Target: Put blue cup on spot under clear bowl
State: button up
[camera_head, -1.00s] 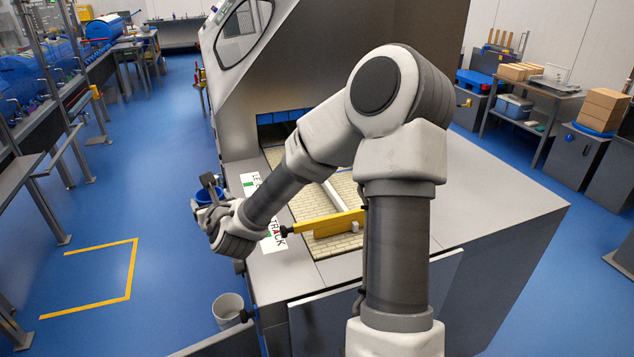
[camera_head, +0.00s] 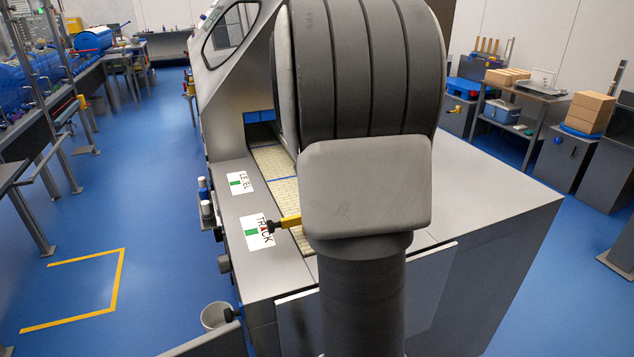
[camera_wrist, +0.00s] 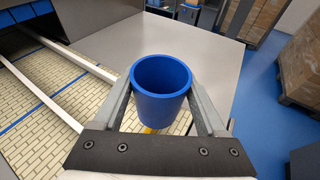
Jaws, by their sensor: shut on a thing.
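The blue cup (camera_wrist: 160,108) is upright between the two fingers of my gripper (camera_wrist: 161,88) in the wrist view, with its open mouth toward the camera. The gripper is shut on it, one finger at each side. In the head view my own arm hides the gripper and the cup. I cannot make out a clear bowl in either current view, nor a spot under one.
A tan belt (camera_wrist: 38,88) with blue lines and white rails runs below left of the cup. A bare grey machine top (camera_head: 490,195) lies beside it. Signs (camera_head: 257,232), a yellow bar (camera_head: 290,221) and a grey bin (camera_head: 215,314) are near the machine's left side.

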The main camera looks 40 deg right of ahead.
jog(key=shift+s+d+r+m+g, duration=0.25)
jog(key=shift+s+d, duration=0.1)
jog(key=shift+s, duration=0.2)
jog(key=shift+s+d+r+m+g, duration=0.1)
jog(key=shift+s+d+m+g, duration=0.2)
jog(key=shift+s, duration=0.2)
jog(key=w+f, duration=0.2)
jog(key=w, duration=0.1)
jog(key=w+f, duration=0.2)
jog(key=w, duration=0.2)
jog(key=w+f, duration=0.2)
jog(key=w, duration=0.2)
jog(key=shift+a+f+b, duration=0.2)
jog(key=shift+f+b, duration=0.1)
jog(key=shift+f, duration=0.1)
jog(key=shift+w+f+b, duration=0.1)
jog(key=shift+f+b, duration=0.3)
jog(key=shift+f, duration=1.6)
jog(key=shift+f, duration=0.1)
jog(key=o, duration=0.9)
jog(key=shift+f, duration=0.1)
jog(key=o, duration=0.4)
